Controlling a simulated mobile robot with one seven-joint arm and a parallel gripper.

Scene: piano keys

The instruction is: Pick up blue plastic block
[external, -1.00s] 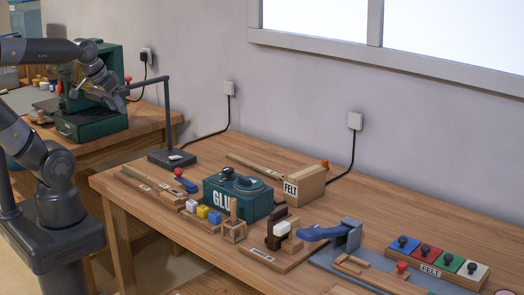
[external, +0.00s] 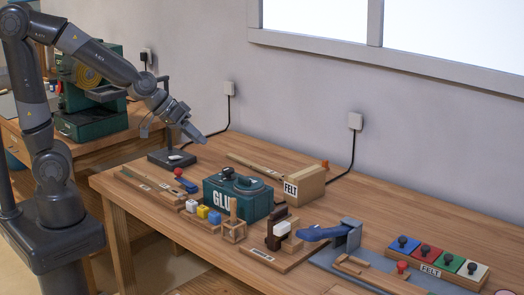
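A small blue block (external: 214,217) sits at the right end of a short row of blocks on the wooden workbench, in front of the green glue box (external: 225,207). A yellow block (external: 203,212) and a white block (external: 191,206) stand to its left. My gripper (external: 174,133) is in the air above the back left part of the bench, near the dark lamp stand. It is up and to the left of the blue block and well apart from it. Its fingers look spread, with nothing seen between them.
A wooden post holder (external: 233,228) stands just right of the blue block. A red-knobbed tool (external: 183,181) lies behind the row. The lamp base (external: 171,158) is below my gripper. A felt box (external: 304,184) and a blue-handled press (external: 330,232) are further right.

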